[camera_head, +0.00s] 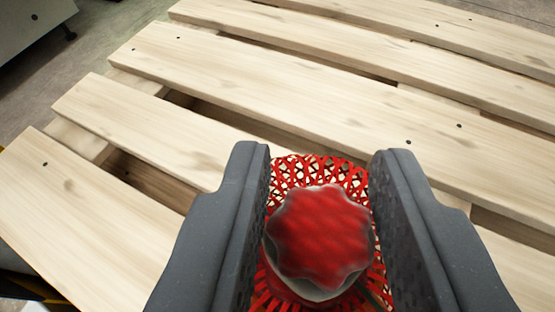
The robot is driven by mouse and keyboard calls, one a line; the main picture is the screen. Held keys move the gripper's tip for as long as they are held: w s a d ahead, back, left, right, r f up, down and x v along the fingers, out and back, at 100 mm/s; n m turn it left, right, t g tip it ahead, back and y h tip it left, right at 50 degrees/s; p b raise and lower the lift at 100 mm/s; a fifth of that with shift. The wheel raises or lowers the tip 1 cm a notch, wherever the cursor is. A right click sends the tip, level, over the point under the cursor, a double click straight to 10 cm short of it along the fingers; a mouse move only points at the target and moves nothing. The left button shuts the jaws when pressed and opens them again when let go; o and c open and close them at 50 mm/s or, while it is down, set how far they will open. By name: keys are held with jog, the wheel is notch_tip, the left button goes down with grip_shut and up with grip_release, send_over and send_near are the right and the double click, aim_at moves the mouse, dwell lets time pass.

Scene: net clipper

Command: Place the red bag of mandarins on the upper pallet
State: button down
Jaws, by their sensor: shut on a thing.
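The red bag of mandarins (318,172) is a red net with a red, scalloped top piece (321,235). It sits between the two dark grey fingers of my gripper (320,175), low in the middle of the picture. My gripper is shut on the bag. The wooden pallet (240,85) with pale slats fills most of the view beyond and around the bag. The bag's lower part is hidden, and I cannot tell whether it touches the slats.
The slats have dark gaps between them, and no other load shows on them. Grey floor (110,35) lies past the pallet's left edge. A grey machine-like body (30,25) stands at the top left.

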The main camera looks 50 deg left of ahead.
aim_at(307, 298)
jog(key=shift+w+a+f, duration=0.1)
jog(key=shift+w+a, duration=0.05)
jog(key=shift+a, duration=0.05)
notch_tip(307, 298, down, 3)
jog(key=shift+f+b, duration=0.15)
jog(key=shift+b, duration=0.75)
jog(key=c, duration=1.1)
grip_release()
jog(key=shift+o, duration=0.2)
jog(key=shift+s+d+r+p, duration=0.3)
jog(key=shift+s+r+p, duration=0.05)
jog(key=shift+s, duration=0.15)
jog(key=p+v, duration=0.3)
jog(key=v, duration=0.7)
jog(key=shift+s+d, duration=0.3)
